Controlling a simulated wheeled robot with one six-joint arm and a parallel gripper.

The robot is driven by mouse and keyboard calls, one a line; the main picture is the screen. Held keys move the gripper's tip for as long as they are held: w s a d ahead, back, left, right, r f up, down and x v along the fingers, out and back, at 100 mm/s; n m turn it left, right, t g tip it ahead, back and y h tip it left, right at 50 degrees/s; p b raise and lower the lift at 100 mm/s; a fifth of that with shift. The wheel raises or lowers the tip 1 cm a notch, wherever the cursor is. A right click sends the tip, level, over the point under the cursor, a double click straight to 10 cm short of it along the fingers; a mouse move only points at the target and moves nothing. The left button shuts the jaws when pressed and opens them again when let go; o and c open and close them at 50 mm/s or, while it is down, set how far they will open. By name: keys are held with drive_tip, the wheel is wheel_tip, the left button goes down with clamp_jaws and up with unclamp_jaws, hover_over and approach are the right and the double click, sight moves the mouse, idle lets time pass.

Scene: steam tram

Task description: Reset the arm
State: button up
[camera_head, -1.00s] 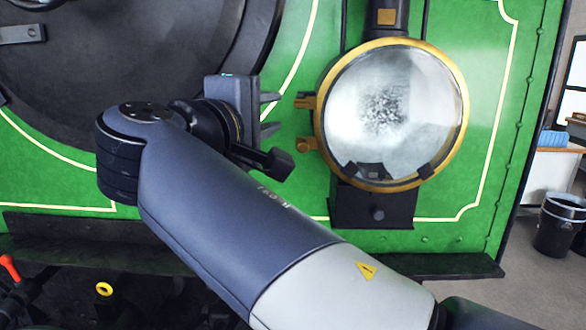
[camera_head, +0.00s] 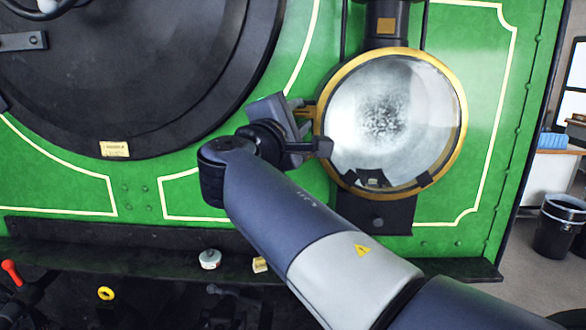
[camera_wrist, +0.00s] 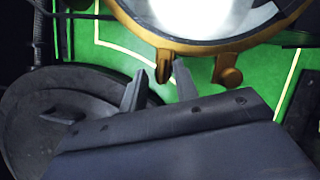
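My gripper (camera_head: 306,114) is at the left edge of the round lamp (camera_head: 392,120), by its brass hinge tabs. The lamp has a gold rim and cloudy glass, and it hangs on the green front panel. A brass tab (camera_wrist: 165,64) of the lamp shows just beyond the fingertips. Whether a finger touches it I cannot tell. My arm reaches in from the lower right and covers part of the panel below the lamp.
The large dark round door (camera_head: 120,70) is at the left. A dark ledge (camera_head: 450,268) runs below the green panel (camera_head: 480,100). A black bin (camera_head: 560,225) stands on the floor at right.

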drive_tip(key=n+t, duration=0.1)
drive_tip(key=n, duration=0.1)
drive_tip(key=n+p, duration=0.1)
drive_tip(key=n, duration=0.1)
drive_tip(key=shift+d+r+t+y, duration=0.1)
drive_tip(key=shift+t+y, duration=0.3)
drive_tip(key=n+y+p, duration=0.1)
drive_tip(key=n, duration=0.2)
drive_tip(key=n+t+p, duration=0.1)
drive_tip(key=n+p, duration=0.1)
drive_tip(key=n, duration=0.1)
drive_tip(key=shift+d+t+y, duration=0.1)
drive_tip(key=shift+t+y, duration=0.2)
drive_tip(key=shift+y, duration=0.1)
drive_tip(key=b+v, duration=0.3)
drive_tip(key=v, duration=0.6)
drive_tip(key=shift+s+f, duration=0.2)
